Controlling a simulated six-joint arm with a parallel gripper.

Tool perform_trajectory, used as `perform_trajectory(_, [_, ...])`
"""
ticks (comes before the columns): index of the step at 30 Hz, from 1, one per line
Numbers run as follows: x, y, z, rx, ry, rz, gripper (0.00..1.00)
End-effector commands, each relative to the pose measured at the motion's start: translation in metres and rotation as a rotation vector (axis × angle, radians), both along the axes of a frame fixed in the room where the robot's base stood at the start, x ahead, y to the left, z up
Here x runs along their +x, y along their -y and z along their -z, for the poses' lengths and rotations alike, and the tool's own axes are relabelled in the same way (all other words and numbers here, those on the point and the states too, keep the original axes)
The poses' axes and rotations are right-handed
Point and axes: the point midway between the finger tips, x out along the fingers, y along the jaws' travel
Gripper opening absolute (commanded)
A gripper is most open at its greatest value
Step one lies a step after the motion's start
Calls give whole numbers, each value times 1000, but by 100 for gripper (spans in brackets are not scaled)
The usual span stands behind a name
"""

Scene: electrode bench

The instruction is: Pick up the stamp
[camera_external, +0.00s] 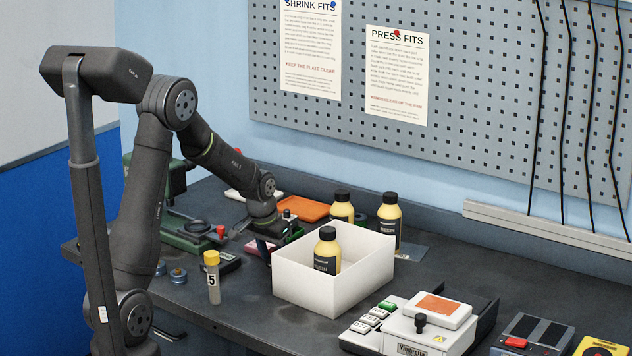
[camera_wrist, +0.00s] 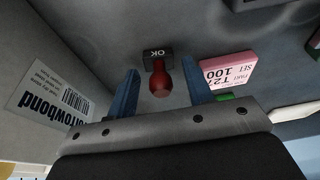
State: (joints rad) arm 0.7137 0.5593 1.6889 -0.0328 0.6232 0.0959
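The stamp (camera_wrist: 160,80) shows in the wrist view, with a round red handle and a black block marked OK. My gripper (camera_wrist: 161,73) is open, with one blue finger to the left of the stamp and one to the right. Gaps show between the fingers and the red handle, so it is not held. In the external view my gripper (camera_external: 264,250) is low over the bench, just left of and behind the white box. I cannot make out the stamp there; the arm and the box may hide it.
The white box (camera_external: 300,287), with a yellow bottle (camera_external: 327,254) inside, stands close beside my gripper; its labelled wall fills the left of the wrist view. A pink block (camera_wrist: 229,72) lies right of the stamp. A yellow-capped tube (camera_external: 213,282) stands left of the box.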

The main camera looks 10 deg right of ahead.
Motion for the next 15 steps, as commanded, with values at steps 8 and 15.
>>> perform_trajectory(8, [0,0,0,0,0,0,10])
perform_trajectory(15, [0,0,-1,-1,1,0,10])
